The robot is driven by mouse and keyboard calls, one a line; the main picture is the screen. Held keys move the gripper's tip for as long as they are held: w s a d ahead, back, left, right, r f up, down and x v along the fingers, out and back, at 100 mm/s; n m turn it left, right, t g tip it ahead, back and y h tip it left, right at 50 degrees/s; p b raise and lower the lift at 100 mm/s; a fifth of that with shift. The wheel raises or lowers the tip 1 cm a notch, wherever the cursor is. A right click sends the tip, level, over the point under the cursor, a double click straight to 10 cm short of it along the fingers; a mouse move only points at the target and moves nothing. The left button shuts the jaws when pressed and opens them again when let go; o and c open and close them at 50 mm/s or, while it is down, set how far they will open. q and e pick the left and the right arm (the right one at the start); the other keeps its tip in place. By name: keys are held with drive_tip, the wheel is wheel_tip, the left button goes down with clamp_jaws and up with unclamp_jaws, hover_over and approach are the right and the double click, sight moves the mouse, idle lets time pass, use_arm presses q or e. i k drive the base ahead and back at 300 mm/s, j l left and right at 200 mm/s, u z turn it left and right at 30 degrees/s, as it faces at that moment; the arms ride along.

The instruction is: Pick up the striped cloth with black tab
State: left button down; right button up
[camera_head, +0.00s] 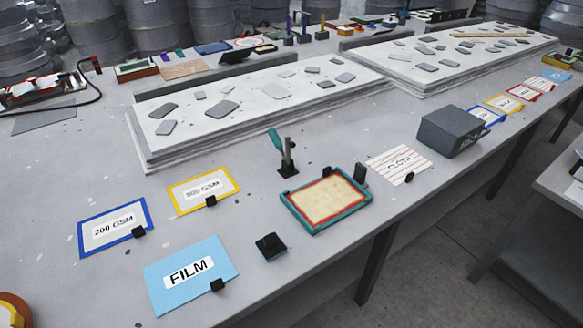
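The striped cloth (385,160) lies flat on the long grey table, right of the middle in the head view. It is white with red stripes and carries a label reading CLOTH. Its black tab (409,177) sits at its near right edge, close to the table's front edge. Neither of my grippers is in view, and nothing is touching the cloth from above.
A teal-rimmed tray (312,228) lies left of the cloth, with a small upright black block (360,173) between them. A dark grey box (452,131) stands right of it. The blue FILM sheet (217,260) lies front left. Mould boards (160,157) lie behind.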

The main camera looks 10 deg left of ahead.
sight(398, 165)
drive_tip(key=i+l+u, duration=0.1)
drive_tip(key=l+u, duration=0.15)
drive_tip(key=u, duration=0.25)
drive_tip(key=l+u, duration=0.2)
drive_tip(key=u, duration=0.25)
drive_tip(key=l+u, duration=0.4)
drive_tip(key=l, duration=0.95)
drive_tip(key=k+l+u, duration=0.1)
drive_tip(key=l, duration=0.4)
